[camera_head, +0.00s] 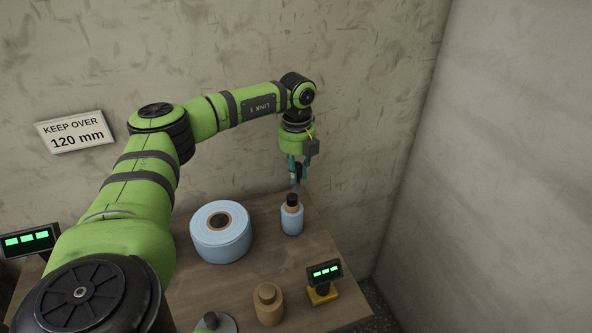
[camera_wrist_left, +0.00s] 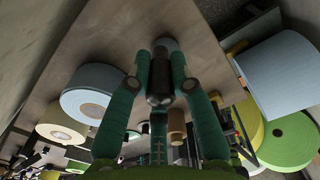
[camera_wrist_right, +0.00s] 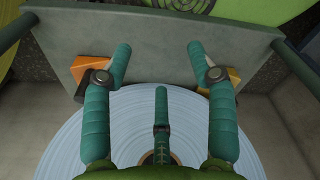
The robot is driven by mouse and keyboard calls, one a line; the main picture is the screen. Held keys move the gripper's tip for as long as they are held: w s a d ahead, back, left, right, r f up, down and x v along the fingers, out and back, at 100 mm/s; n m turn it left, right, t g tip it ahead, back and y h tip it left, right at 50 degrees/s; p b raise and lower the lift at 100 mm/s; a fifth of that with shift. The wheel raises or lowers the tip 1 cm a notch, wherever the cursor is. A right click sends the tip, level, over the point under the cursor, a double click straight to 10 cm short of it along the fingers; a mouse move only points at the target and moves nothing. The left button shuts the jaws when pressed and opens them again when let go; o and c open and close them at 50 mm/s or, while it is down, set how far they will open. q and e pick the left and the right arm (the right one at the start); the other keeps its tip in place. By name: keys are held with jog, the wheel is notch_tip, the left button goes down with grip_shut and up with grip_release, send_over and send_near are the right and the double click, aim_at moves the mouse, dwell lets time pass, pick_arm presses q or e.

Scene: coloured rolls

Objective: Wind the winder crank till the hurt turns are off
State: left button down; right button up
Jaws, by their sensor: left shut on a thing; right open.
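I cannot tell whether this grip belongs to the winder crank; no crank arm shows clearly. A big light blue roll (camera_head: 221,236) with a brown core stands left of the small one. My right gripper (camera_wrist_right: 160,60) is open and empty in the right wrist view, above a large pale blue roll (camera_wrist_right: 130,115). Hurt turns cannot be made out.
Another display (camera_head: 27,240) is at the left. A wall sign (camera_head: 75,132) reads "KEEP OVER 120 mm". Walls stand behind and right.

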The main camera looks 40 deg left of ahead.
pick_arm(q)
jog(key=shift+w+d+m, duration=0.2)
jog(key=shift+d+m, duration=0.2)
jog(key=shift+m, duration=0.4)
jog(key=d+m, duration=0.6)
jog(key=m, duration=0.7)
jog(key=shift+s+d+b, duration=0.15)
jog(key=shift+s+b, duration=0.15)
jog(key=shift+s, duration=0.15)
pick_arm(e)
jog(key=shift+w+d+f, duration=0.25)
jog(key=shift+w, duration=0.15)
pick_arm(q)
jog(key=c, duration=1.1)
grip_release()
